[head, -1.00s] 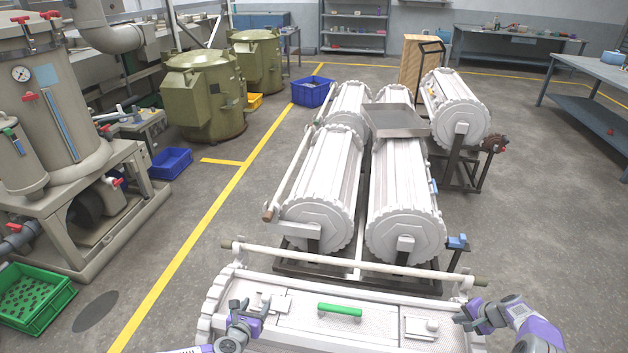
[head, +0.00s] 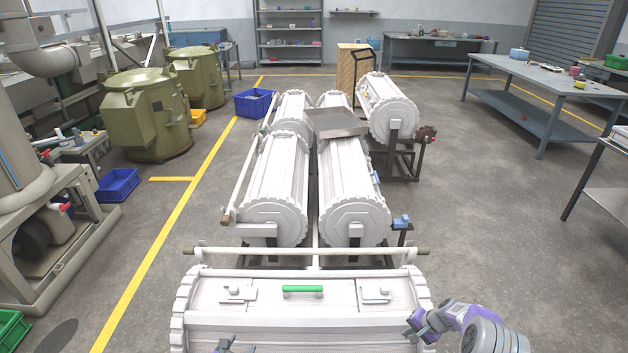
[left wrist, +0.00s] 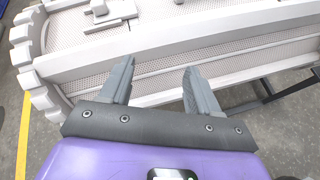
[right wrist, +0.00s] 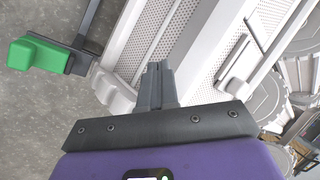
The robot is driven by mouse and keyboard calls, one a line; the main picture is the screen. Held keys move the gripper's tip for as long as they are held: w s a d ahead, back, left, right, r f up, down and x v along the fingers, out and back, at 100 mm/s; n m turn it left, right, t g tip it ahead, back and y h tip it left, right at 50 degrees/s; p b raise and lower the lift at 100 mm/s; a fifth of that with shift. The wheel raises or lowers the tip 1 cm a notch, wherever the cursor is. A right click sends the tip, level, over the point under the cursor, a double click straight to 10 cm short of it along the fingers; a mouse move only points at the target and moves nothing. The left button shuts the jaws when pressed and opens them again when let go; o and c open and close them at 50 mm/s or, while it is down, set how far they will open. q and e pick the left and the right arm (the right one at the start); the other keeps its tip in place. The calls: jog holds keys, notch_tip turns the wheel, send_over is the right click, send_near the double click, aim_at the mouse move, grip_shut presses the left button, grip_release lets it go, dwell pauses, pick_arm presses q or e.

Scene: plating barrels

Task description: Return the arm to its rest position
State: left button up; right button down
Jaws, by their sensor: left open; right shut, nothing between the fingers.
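The nearest white plating barrel (head: 300,325) lies across the bottom of the head view, with a green handle (head: 303,289) on its lid. A latch plate sits on either side, the left latch (head: 237,293) and the right latch (head: 375,292). My left gripper (head: 226,344) is at the bottom edge of the head view, mostly cut off. In the left wrist view its fingers (left wrist: 158,75) are apart and empty, with the barrel beyond. My right gripper (head: 412,328) is at the barrel's right end. In the right wrist view its fingers (right wrist: 158,70) are together with nothing between them.
Several more white barrels (head: 275,185) stand on frames ahead, with a grey tray (head: 335,124) on top. A rod (head: 300,251) runs behind the near barrel. A green block (right wrist: 35,54) on a dark bracket shows in the right wrist view. Floor is open to the right.

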pick_arm(q)
jog(key=s+d+f+m+g+h+p, duration=0.25)
jog(key=s+d+m+g, duration=0.35)
jog(key=s+d+m, duration=0.6)
pick_arm(e)
jog(key=s+a+f+n+g, duration=0.2)
jog(key=s+a+f, duration=0.2)
jog(key=s+a, duration=0.7)
pick_arm(q)
jog(key=s+m+g+y+p, duration=0.1)
jog(key=s+m+g, duration=0.4)
jog(key=s+m, duration=0.8)
jog(key=m, duration=0.3)
jog(key=shift+a, duration=0.15)
pick_arm(e)
jog(key=s+a+r+n, duration=0.2)
jog(key=s+a, duration=0.3)
jog(key=s, duration=0.5)
jog(key=s+a+r+n, duration=0.2)
jog(key=s+a+r, duration=0.2)
jog(key=s, duration=0.7)
jog(key=shift+s+a+g, duration=0.2)
jog(key=shift+a+g, duration=0.2)
jog(key=shift+a, duration=0.1)
